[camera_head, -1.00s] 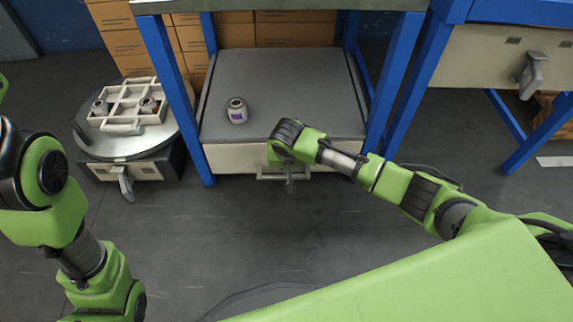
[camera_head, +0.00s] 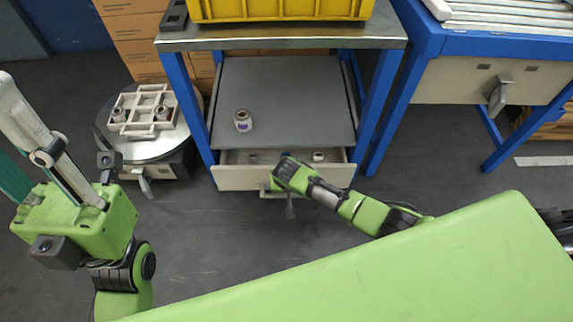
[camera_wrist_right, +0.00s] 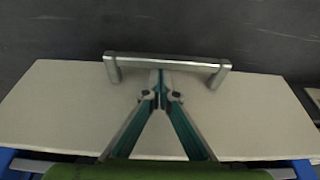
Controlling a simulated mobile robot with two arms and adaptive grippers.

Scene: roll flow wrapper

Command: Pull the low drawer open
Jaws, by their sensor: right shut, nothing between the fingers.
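The low drawer is part open under the metal bench; its pale front (camera_head: 235,178) stands out from the grey deck, and its inside shows. Its bar handle (camera_head: 268,191) is partly hidden by my right arm. In the right wrist view the silver handle (camera_wrist_right: 190,62) crosses above the pale drawer front (camera_wrist_right: 70,105). My right gripper (camera_wrist_right: 162,73) is shut and empty, its tips at the handle's middle; touching is unclear. My left gripper (camera_head: 15,125) is at the far left, fingers apart, away from the drawer.
A roll (camera_head: 243,120) stands on the grey deck (camera_head: 300,100). Small items, including a white one (camera_head: 318,156), lie in the drawer. A round table (camera_head: 150,148) with a white rack stands left. A yellow crate (camera_head: 280,10) sits on the bench. Floor before the drawer is clear.

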